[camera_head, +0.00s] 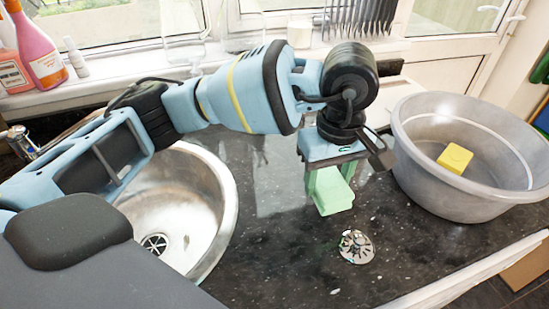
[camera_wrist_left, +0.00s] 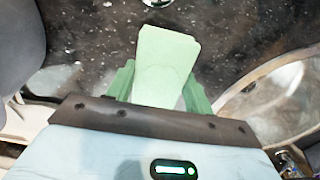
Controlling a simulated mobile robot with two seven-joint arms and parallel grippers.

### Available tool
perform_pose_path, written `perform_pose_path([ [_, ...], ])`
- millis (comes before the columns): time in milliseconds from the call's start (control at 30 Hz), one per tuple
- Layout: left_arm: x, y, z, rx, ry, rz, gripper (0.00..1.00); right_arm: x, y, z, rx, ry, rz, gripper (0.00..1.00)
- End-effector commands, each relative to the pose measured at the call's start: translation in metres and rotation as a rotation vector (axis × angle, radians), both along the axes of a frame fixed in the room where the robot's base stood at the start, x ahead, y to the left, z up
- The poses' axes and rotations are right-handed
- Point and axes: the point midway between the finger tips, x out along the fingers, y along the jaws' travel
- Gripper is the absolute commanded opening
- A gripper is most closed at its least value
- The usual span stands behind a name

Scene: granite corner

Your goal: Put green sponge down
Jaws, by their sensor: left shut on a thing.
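The green sponge (camera_head: 333,196) is pale green and sits between the fingers of my left gripper (camera_head: 328,178), over the dark granite counter in the head view. The left gripper is shut on it, pointing down. In the left wrist view the sponge (camera_wrist_left: 165,62) sticks out beyond the green fingertips (camera_wrist_left: 160,85). I cannot tell whether the sponge's lower end touches the counter. My right gripper is not in view.
A round steel sink (camera_head: 215,190) is at left. A grey basin (camera_head: 425,180) holding a yellow block (camera_head: 455,158) stands at right. A round metal strainer (camera_head: 356,247) lies in front of the sponge. Bottles (camera_head: 38,50) stand on the windowsill. Counter (camera_head: 270,250) near the front is mostly clear.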

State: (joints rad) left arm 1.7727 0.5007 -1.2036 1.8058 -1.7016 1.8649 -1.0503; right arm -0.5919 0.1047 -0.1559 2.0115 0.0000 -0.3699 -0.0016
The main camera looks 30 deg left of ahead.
Motion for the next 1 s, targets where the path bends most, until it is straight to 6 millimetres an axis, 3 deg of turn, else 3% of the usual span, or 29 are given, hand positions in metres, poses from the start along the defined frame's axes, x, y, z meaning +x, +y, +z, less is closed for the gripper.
perform_pose_path([
  [633, 0.053, 0.126, -0.011, 0.001, -0.001, 0.007, 0.30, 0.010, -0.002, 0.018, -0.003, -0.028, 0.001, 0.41],
  [800, 0.061, 0.142, -0.014, 0.000, -0.001, 0.003, 0.30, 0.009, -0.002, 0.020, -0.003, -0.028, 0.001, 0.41],
  [1000, 0.062, 0.145, -0.015, 0.000, 0.000, 0.001, 0.30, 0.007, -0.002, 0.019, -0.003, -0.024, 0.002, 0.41],
])
